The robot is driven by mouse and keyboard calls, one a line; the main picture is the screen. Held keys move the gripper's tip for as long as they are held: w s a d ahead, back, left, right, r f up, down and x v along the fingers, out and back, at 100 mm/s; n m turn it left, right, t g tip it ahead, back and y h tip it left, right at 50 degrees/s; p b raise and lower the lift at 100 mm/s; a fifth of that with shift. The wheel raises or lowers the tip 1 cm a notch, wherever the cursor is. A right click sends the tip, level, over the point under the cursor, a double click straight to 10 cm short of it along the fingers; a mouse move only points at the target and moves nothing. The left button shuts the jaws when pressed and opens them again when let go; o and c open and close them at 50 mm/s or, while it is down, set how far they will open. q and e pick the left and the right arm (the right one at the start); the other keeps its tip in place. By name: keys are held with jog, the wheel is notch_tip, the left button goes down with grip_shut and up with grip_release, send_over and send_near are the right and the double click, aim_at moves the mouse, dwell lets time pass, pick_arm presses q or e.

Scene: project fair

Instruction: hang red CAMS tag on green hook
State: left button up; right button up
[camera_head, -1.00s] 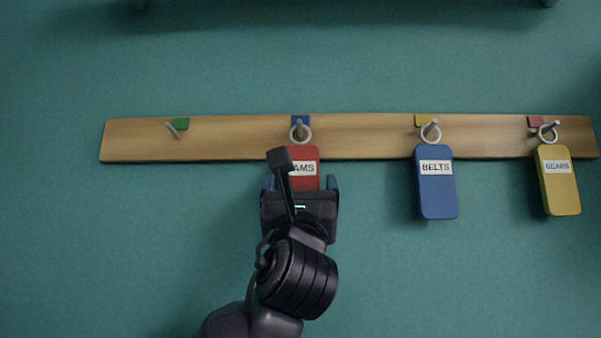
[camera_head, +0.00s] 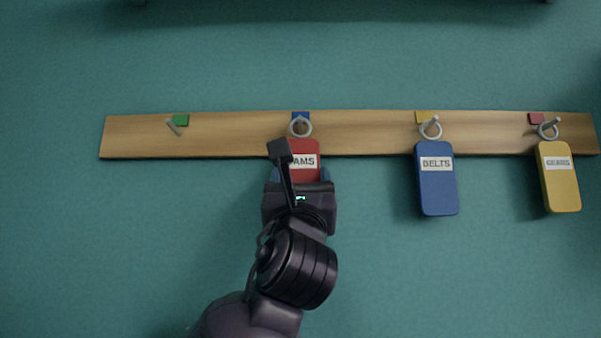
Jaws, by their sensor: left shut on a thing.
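The red CAMS tag (camera_head: 304,146) is in front of the board below the blue-marked hook, its metal ring (camera_head: 300,126) overlapping that hook. I cannot tell whether the ring is still around the peg. My left gripper (camera_head: 299,174) is shut on the lower part of the tag from below. My gripper and a dark arm part hide the tag's lower end and the first letter of its label. The green hook (camera_head: 174,127), a bare grey peg beside a green marker (camera_head: 181,120), is at the board's left end. My right gripper is not in view.
The wooden board (camera_head: 235,135) runs across the teal wall. A blue BELTS tag (camera_head: 437,190) hangs at the yellow marker (camera_head: 424,117). A yellow GEARS tag (camera_head: 561,190) hangs at the red marker (camera_head: 536,118). The space between the green and blue markers is clear.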

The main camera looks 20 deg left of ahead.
aim_at(298, 165)
pick_arm(q)
jog(key=shift+r, duration=0.25)
jog(key=shift+s, duration=0.15)
jog(key=shift+s+d+r+b, duration=0.1)
jog(key=shift+s+d+b, duration=0.2)
jog(key=shift+s, duration=0.85)
jog(key=shift+s+d+f+b, duration=0.1)
jog(key=shift+s+d, duration=0.25)
jog(key=shift+s, duration=0.8)
jog(key=shift+s+d+r+b, duration=0.15)
jog(key=shift+s+d, duration=0.2)
jog(key=shift+s, duration=0.8)
